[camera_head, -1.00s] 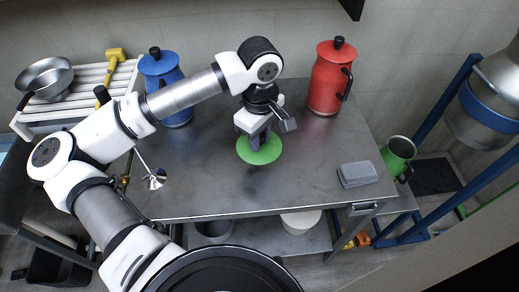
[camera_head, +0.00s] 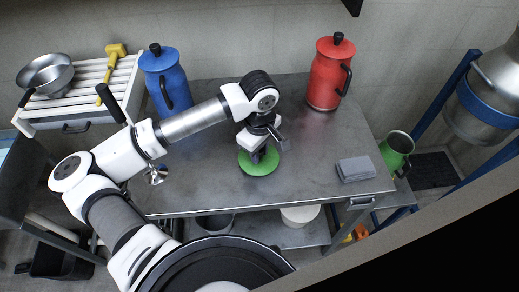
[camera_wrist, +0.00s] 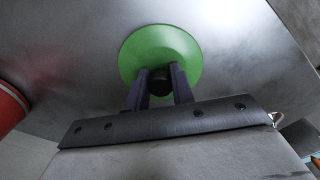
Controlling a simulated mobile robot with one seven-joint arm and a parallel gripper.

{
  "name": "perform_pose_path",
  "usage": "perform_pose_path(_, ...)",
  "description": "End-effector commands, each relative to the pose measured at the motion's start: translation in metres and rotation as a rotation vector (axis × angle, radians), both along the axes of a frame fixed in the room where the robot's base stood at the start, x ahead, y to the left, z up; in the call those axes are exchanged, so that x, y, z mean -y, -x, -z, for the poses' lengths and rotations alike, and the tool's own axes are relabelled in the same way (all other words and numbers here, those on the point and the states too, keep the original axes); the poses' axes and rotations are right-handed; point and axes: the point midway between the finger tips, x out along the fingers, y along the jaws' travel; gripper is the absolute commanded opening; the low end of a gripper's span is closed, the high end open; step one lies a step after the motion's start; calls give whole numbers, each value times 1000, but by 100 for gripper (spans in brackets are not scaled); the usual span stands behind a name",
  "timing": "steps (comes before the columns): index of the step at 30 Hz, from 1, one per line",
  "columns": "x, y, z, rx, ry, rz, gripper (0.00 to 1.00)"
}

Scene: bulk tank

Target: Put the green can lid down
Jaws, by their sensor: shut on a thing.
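The green can lid (camera_head: 259,165) is a flat round disc with a dark knob. It is at the middle of the grey metal table (camera_head: 210,190), at or just above its top; I cannot tell if it touches. In the wrist view the lid (camera_wrist: 160,55) lies beyond my fingers, with its dark knob (camera_wrist: 160,84) between them. My gripper (camera_head: 258,155) is above the lid, shut on its knob. The gripper also shows in the wrist view (camera_wrist: 160,85). An open green can (camera_head: 397,146) stands at the right, beyond the table's edge.
A red can (camera_head: 328,76) stands at the back right and a blue can (camera_head: 166,82) at the back left, both lidded. A grey block (camera_head: 356,169) lies near the right edge. The table between lid and block is clear.

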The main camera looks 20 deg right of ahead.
Motion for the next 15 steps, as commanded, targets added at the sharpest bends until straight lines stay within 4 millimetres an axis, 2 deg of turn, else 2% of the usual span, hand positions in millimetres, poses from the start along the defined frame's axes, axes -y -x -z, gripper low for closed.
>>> perform_pose_path(1, 0, 0, 3, 1, 0, 0, 1)
perform_pose_path(2, 0, 0, 1, 0, 0, 0, 26)
perform_pose_path(6, 0, 0, 1, 0, 0, 0, 45)
perform_pose_path(15, 0, 0, 0, 0, 0, 0, 45)
